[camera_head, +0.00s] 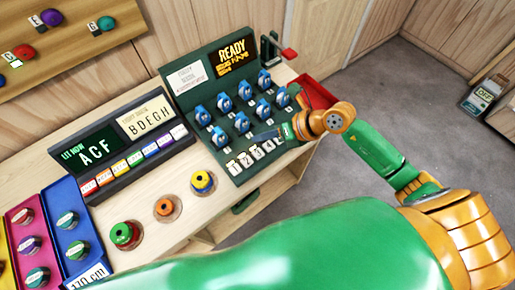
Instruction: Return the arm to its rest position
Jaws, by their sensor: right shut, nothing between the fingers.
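My right arm comes in from the right, green and orange. Its gripper (268,135) is shut and empty over the lower right part of a dark green panel (200,106). My left gripper is not in view.
A screen reading READY (235,50) tops the panel. A red-handled lever (288,54) and a red tray (315,95) are close to my right arm.

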